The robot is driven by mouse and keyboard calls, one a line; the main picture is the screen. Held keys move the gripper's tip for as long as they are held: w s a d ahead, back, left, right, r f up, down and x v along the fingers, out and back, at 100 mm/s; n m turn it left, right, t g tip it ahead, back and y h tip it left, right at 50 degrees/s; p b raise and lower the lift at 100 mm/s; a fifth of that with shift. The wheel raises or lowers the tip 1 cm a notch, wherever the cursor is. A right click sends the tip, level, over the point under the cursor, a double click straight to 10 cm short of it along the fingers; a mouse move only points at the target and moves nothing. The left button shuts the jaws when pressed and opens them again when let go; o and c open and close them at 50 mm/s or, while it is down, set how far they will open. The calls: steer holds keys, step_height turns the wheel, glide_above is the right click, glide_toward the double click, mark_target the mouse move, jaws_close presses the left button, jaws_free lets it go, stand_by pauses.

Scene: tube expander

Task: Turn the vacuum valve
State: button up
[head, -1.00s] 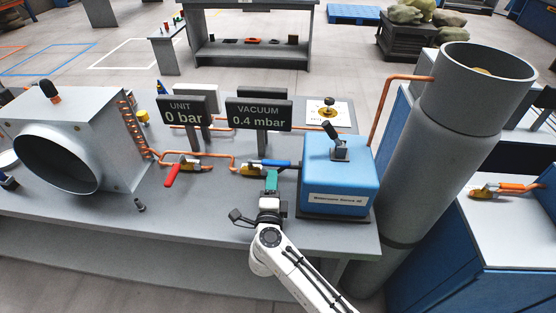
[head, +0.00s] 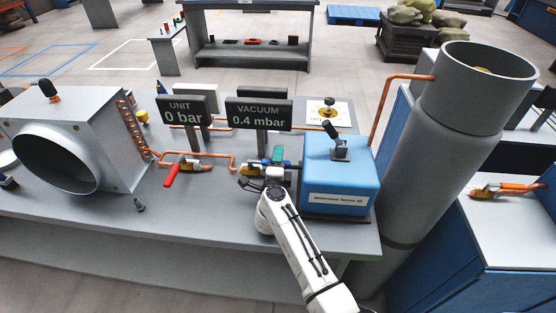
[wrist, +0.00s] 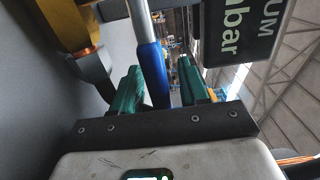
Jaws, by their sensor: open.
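The vacuum valve is on the copper pipe left of the blue pump box; its blue lever (head: 258,163) is partly hidden by my gripper in the head view. In the wrist view, the blue lever (wrist: 152,75) lies between my two green fingers, its silver shaft running up. A brass-coloured valve part (wrist: 62,22) is at upper left there. My gripper (head: 278,156) is open around the lever. A gap shows beside the right finger; I cannot tell whether the left finger touches the lever.
The blue pump box (head: 342,182) stands close right of my gripper. The VACUUM sign (head: 258,115), reading 0.4 mbar, stands just behind. A red-handled valve (head: 172,175) under the UNIT 0 bar sign (head: 181,112) is to the left.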

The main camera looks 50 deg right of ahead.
steer(key=shift+c, duration=0.2)
jaws_close()
stand_by(0.5)
